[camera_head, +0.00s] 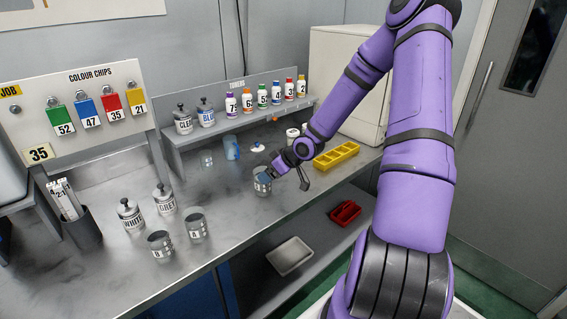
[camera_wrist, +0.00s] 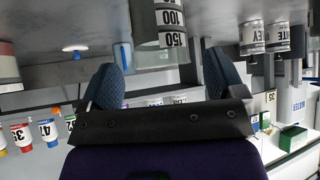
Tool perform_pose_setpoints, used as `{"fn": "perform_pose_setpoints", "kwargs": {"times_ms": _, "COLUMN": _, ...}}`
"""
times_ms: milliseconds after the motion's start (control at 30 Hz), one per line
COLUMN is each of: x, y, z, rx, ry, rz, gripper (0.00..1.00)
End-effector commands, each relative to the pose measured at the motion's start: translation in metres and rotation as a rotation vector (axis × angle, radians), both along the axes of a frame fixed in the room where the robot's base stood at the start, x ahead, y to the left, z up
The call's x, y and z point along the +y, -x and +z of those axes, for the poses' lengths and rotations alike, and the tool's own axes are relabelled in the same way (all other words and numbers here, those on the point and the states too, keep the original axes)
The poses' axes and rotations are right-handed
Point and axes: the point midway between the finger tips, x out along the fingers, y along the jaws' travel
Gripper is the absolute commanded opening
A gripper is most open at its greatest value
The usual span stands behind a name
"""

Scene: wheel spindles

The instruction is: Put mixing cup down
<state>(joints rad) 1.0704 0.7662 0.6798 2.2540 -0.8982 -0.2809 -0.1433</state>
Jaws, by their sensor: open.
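A grey mixing cup (camera_head: 262,184) stands upright on the metal bench, towards its front right part. In the wrist view, which is upside down, the cup (camera_wrist: 166,42) shows printed marks 100 and 150. My gripper (camera_head: 284,177) is low over the bench at the cup's right side in the head view. Its two fingers (camera_wrist: 164,62) are spread apart in the wrist view, with the cup beyond and between them and gaps on both sides. The cup's full base contact is hard to see.
Two grey cups (camera_head: 196,227) and WHITE and GREY tins (camera_head: 166,199) stand to the left. A blue cup (camera_head: 231,147) is behind. A yellow tray (camera_head: 337,156) lies to the right. Toner bottles (camera_head: 262,96) line the rear shelf. Bare bench lies left of the mixing cup.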

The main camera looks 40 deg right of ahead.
Motion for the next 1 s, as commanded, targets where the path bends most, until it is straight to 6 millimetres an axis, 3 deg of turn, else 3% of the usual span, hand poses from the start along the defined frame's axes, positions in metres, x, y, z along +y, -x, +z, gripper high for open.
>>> {"fn": "perform_pose_setpoints", "kwargs": {"times_ms": 500, "x": -0.017, "y": 0.037, "z": 0.04, "rx": 0.001, "ry": -0.001, "rz": -0.001, "gripper": 0.88}}
{"fn": "perform_pose_setpoints", "kwargs": {"times_ms": 800, "x": -0.021, "y": 0.045, "z": 0.05, "rx": 0.002, "ry": 0.003, "rz": 0.0, "gripper": 0.88}}
{"fn": "perform_pose_setpoints", "kwargs": {"times_ms": 1000, "x": -0.012, "y": 0.05, "z": 0.053, "rx": 0.077, "ry": 0.073, "rz": -0.001, "gripper": 0.88}}
